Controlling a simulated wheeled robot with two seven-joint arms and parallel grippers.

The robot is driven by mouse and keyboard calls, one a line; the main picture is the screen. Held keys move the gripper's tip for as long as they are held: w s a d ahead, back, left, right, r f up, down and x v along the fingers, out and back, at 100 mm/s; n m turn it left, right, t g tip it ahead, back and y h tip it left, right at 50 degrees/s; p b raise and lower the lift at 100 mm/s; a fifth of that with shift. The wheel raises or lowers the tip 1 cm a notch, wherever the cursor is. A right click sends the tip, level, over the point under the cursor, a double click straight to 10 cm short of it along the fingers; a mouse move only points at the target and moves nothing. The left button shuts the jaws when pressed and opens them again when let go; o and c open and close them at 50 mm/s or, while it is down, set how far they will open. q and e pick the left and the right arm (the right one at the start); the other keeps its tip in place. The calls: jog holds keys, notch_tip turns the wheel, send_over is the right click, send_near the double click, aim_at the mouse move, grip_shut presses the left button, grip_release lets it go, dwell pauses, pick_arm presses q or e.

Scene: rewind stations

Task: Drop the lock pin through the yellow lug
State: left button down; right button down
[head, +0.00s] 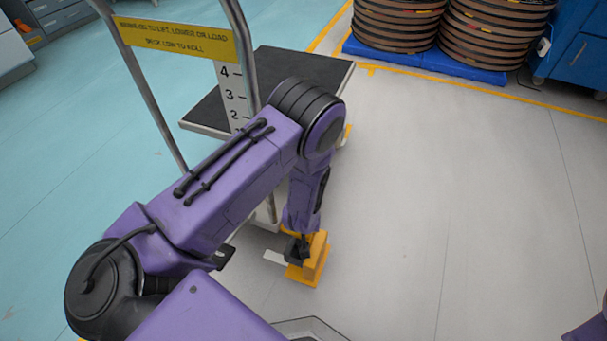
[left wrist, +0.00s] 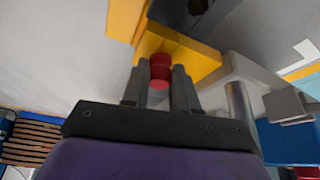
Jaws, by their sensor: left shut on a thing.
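The yellow lug (head: 318,262) stands low at the foot of the lift cart in the head view. It also fills the upper middle of the left wrist view (left wrist: 185,50). My left gripper (head: 299,248) points down right at the lug, and its fingers (left wrist: 160,88) are shut on the red lock pin (left wrist: 160,68). Only the pin's red end shows, between the fingertips and against the yellow lug. Its shank is hidden, so I cannot tell whether it is in the lug's hole. My right gripper is out of view.
The lift cart has a dark deck (head: 320,72), a numbered scale (head: 232,92) and a yellow sign (head: 180,38). Stacked brown reels (head: 395,35) stand on a blue pallet (head: 430,62) at the back. A blue cabinet (head: 585,60) is at the right. The grey floor on the right is clear.

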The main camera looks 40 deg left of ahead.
pick_arm(q)
jog(key=shift+f, duration=0.3)
jog(key=c, duration=0.8)
grip_release()
jog(key=p+v, duration=0.5)
jog(key=v, duration=0.5)
jog(key=shift+s+r, duration=0.1)
jog(key=shift+r, duration=0.25)
